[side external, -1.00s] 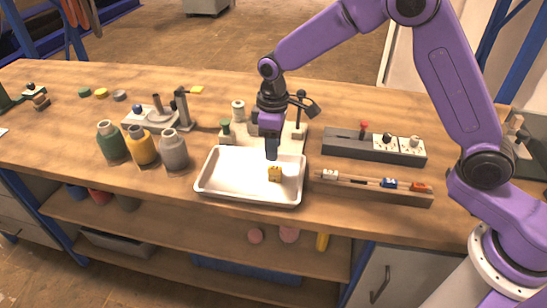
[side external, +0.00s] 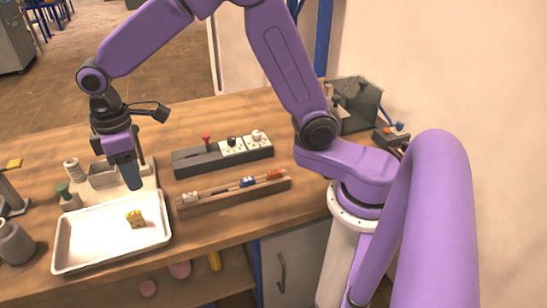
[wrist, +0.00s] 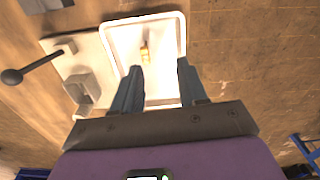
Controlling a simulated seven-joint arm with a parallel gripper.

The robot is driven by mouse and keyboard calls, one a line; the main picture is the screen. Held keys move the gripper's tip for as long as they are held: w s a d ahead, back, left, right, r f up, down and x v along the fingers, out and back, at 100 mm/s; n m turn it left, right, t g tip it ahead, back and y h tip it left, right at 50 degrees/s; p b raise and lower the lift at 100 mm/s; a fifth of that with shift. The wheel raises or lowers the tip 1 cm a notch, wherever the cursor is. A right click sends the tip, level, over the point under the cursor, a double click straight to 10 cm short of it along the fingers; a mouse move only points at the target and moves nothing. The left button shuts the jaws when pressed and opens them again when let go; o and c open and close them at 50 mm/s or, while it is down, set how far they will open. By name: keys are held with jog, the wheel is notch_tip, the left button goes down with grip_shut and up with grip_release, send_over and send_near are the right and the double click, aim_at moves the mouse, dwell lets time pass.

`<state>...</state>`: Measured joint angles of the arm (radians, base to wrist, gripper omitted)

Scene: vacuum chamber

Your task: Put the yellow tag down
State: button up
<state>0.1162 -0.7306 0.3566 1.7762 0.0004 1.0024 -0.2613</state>
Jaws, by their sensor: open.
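The yellow tag (side external: 135,218) lies in the white tray (side external: 75,264), toward the tray's right side in the side view. In the wrist view the tag (wrist: 144,52) shows small inside the tray (wrist: 181,38), beyond my fingertips. My gripper (side external: 133,186) hangs above the tray's back edge, a little above and behind the tag and apart from it. In the wrist view my gripper (wrist: 160,68) has its two fingers spread with nothing between them.
Behind the tray is a pale stand (side external: 68,202) with a green-capped bottle. A dark switch box (side external: 198,161) and a wooden rail (side external: 222,197) with small coloured pieces stand to the right. A grey bottle (side external: 15,246) is at the left.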

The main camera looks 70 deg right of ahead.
jog(key=s+d+n, duration=0.1)
jog(key=s+d, duration=0.6)
jog(key=s, duration=0.6)
jog(key=s+d+n, duration=0.1)
jog(key=s+d, duration=0.6)
jog(key=s, duration=0.7)
jog(key=shift+d+r+n, duration=0.2)
jog(key=shift+r+n, duration=0.1)
